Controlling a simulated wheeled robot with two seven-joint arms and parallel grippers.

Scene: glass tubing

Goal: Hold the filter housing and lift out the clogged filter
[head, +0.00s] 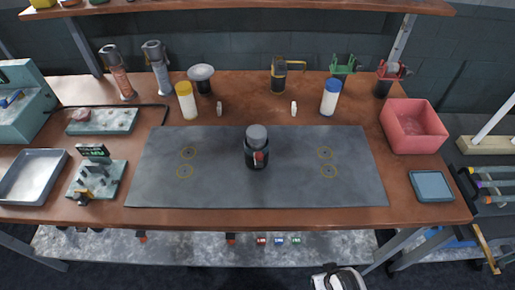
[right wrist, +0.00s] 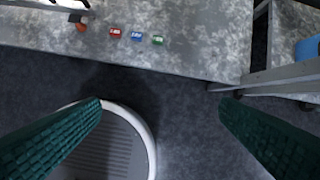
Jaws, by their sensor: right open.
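The dark, round filter housing (head: 257,158) stands upright near the middle of the grey mat, with a small red part on its front. A grey, round-topped piece, which looks like the clogged filter (head: 256,133), sits in its top and sticks up above the rim. How deep it goes is hidden. My right gripper (right wrist: 162,104) shows in the right wrist view with its two green fingers wide apart and nothing between them. It is over the floor in front of the bench, away from the housing. My left gripper is in neither view.
The grey mat (head: 220,190) is otherwise clear, with several yellow ring marks. Two capped bottles, a blue-capped one (head: 330,98) and a yellow-capped one (head: 186,100), stand behind it. A red bin (head: 438,140) is at the right, a metal tray (head: 15,190) at the left.

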